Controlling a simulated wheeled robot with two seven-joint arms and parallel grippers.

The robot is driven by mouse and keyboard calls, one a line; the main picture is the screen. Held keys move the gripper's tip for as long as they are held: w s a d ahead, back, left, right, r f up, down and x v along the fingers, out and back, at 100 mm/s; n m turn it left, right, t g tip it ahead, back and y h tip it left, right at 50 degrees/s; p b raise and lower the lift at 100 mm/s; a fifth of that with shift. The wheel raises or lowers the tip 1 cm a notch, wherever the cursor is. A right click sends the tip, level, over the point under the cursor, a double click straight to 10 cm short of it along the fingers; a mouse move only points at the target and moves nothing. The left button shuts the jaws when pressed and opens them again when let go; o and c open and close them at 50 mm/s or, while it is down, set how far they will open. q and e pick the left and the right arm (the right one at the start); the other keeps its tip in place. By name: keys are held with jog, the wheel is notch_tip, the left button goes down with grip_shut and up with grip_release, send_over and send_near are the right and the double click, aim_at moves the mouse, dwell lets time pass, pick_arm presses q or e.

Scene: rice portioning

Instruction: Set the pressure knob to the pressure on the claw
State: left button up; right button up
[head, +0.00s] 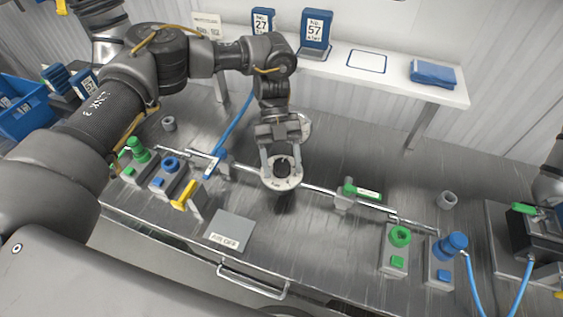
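A black knob (282,167) shows at the middle of a round pale dial (281,183) on the metal bench. My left gripper (281,162) points down over the dial, with one finger on each side of the knob. Its fingers are spread, with visible gaps to the knob, and it appears to hold nothing. The dial's markings are too small to read and partly hidden by the fingers. I cannot pick out a claw with a pressure marking. My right gripper is out of view.
A pipe (325,190) crosses the bench. Left are a green valve (137,148), a blue valve (171,163) and a yellow lever (184,195). Right are a green ring knob (400,237) and a blue knob (453,244). Behind is a white shelf (400,83). A grey plate (230,228) lies in front.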

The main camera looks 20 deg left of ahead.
pick_arm(q)
jog(key=shift+r, duration=0.2)
notch_tip(320, 180, up, 2)
jog(key=shift+w+r+b, duration=0.1)
jog(key=shift+b, duration=0.2)
jog(key=s+d+r+b, duration=0.1)
jog(key=s+r+b, duration=0.1)
jog(key=s+r, duration=0.3)
jog(key=s+d+r+b, duration=0.2)
jog(key=s+r, duration=0.3)
jog(key=s, duration=0.3)
jog(key=shift+s+d+r, duration=0.2)
jog(key=shift+s+d, duration=0.05)
jog(key=shift+s, duration=0.1)
